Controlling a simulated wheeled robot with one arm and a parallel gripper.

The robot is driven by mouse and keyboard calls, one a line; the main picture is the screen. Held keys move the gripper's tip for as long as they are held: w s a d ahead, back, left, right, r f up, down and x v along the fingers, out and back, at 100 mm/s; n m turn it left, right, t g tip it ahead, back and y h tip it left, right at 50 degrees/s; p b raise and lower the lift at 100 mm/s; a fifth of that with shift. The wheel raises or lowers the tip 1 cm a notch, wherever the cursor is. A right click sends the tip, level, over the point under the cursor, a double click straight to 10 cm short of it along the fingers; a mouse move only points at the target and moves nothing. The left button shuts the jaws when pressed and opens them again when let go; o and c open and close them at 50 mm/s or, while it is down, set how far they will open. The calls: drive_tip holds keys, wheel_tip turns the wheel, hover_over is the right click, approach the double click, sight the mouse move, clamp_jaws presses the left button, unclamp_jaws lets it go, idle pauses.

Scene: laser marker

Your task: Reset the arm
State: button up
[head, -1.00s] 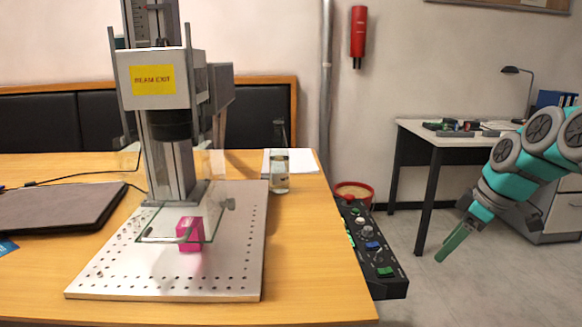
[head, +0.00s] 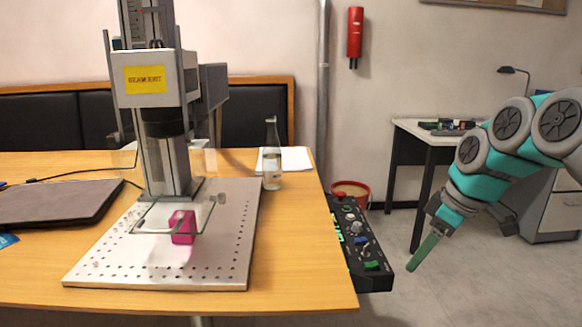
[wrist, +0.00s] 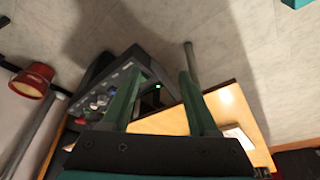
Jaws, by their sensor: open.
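My gripper (head: 424,252) hangs at the right in the head view, over the floor and to the right of the control box (head: 361,250). Its green fingers point down and to the left, and nothing shows between them. In the wrist view my gripper (wrist: 162,78) has its two green fingers spread apart and empty. The control box (wrist: 100,88) and the wooden table (wrist: 228,100) lie beyond the fingers there. My teal and grey arm is bent, coming in from the right edge of the head view.
The laser marker (head: 155,110) stands on a perforated plate (head: 110,277) with a pink block (head: 183,228) under its clear guard. A red bucket (head: 362,190) and a desk (head: 440,136) are behind my gripper. Open floor lies around it.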

drive_tip(key=s+a+f+m+g+h, duration=0.25)
drive_tip(key=s+a+f, duration=0.35)
drive_tip(key=s+a, duration=0.55)
drive_tip(key=s+d+f+m+g, duration=0.1)
drive_tip(key=s+f+m, duration=0.6)
drive_tip(key=s, duration=0.9)
wheel_tip(320, 180, down, 3)
drive_tip(key=shift+d+f+g, duration=0.2)
drive_tip(key=shift+d+g, duration=0.15)
drive_tip(key=shift+d, duration=0.15)
drive_tip(key=shift+h, duration=0.25)
